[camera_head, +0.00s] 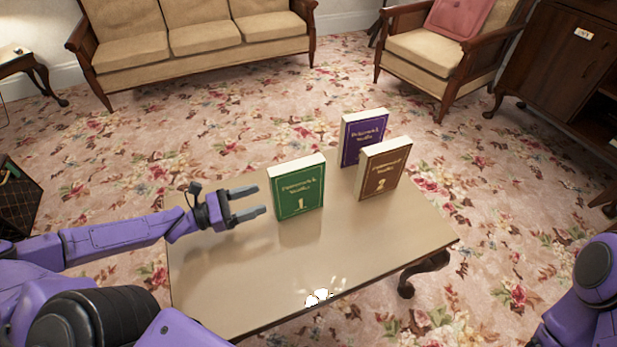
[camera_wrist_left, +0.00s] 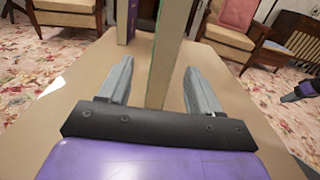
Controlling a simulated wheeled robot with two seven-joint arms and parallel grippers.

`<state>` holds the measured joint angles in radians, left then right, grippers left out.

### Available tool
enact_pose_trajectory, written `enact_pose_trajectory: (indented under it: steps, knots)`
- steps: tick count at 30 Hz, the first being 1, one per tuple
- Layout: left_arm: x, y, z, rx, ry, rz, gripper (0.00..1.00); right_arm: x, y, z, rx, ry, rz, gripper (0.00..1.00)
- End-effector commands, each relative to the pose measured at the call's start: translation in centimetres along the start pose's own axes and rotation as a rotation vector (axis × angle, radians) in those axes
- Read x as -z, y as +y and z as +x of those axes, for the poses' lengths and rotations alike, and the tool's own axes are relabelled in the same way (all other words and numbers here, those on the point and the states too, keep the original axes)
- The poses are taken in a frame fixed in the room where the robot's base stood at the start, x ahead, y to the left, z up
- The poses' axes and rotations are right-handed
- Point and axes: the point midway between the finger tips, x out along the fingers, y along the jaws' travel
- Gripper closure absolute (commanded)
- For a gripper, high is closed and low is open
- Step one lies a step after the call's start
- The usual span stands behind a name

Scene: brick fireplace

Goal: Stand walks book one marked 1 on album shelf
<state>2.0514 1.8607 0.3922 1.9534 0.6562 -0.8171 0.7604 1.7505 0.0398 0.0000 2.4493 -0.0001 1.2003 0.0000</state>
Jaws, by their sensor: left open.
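A green book (camera_head: 298,188) marked 1 stands upright on the low table (camera_head: 365,265). My left gripper (camera_head: 262,201) is open just to the left of it, with its fingers pointing at the book's side edge. In the left wrist view the green book (camera_wrist_left: 167,60) rises edge-on between and beyond the open fingers (camera_wrist_left: 152,90). I see no contact with it. A brown book (camera_head: 384,168) marked 2 and a purple book (camera_head: 362,137) stand upright to the right and behind. The purple book's lower part is partly hidden by the brown one. I do not see the album shelf clearly.
The table's front and left areas are clear. A sofa (camera_head: 190,42) and an armchair (camera_head: 430,52) stand behind on flowered carpet. A dark wooden cabinet (camera_head: 550,62) with a small label is at right. A dark box (camera_head: 18,205) stands at the left edge.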

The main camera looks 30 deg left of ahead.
Motion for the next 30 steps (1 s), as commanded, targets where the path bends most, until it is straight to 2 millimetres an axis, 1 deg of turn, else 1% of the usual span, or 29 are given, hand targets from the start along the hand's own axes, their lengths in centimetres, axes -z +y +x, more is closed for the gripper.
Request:
enact_pose_trajectory:
  steps: [1,6,11,15,18,20,28,29,30]
  knots:
    - [0.3,0.0,0.7,0.000,-0.008,0.002,0.36,-0.4,0.0,0.8,-0.001,-0.001,0.000,0.57]
    - [0.4,0.0,4.0,0.005,-0.009,0.003,0.36,-1.3,-0.2,2.9,-0.001,-0.002,0.000,0.57]
    - [0.0,-0.1,5.8,0.004,-0.006,0.003,0.36,-1.7,-0.3,3.9,-0.001,-0.002,0.000,0.57]
    - [-0.4,-0.6,8.5,0.007,-0.006,0.005,0.36,-2.6,-0.5,6.3,-0.001,-0.001,0.000,0.57]
    - [-0.3,-0.4,9.5,0.004,-0.004,0.004,0.36,-3.2,-0.6,7.6,-0.001,-0.002,0.000,0.57]
    - [-0.6,-0.5,9.9,0.003,-0.003,0.003,0.36,-3.3,-0.7,7.9,-0.001,-0.001,0.000,0.57]
    - [-1.1,-0.4,10.2,0.001,-0.001,0.000,0.36,-3.2,-0.7,7.7,-0.001,-0.001,0.000,0.57]
    - [-1.1,-0.4,10.2,0.001,-0.001,0.000,0.46,-3.2,-0.7,7.7,-0.001,-0.001,0.000,0.57]
    - [-1.1,-0.4,10.2,0.001,-0.001,0.000,0.59,-3.2,-0.7,7.7,-0.001,-0.001,0.000,0.57]
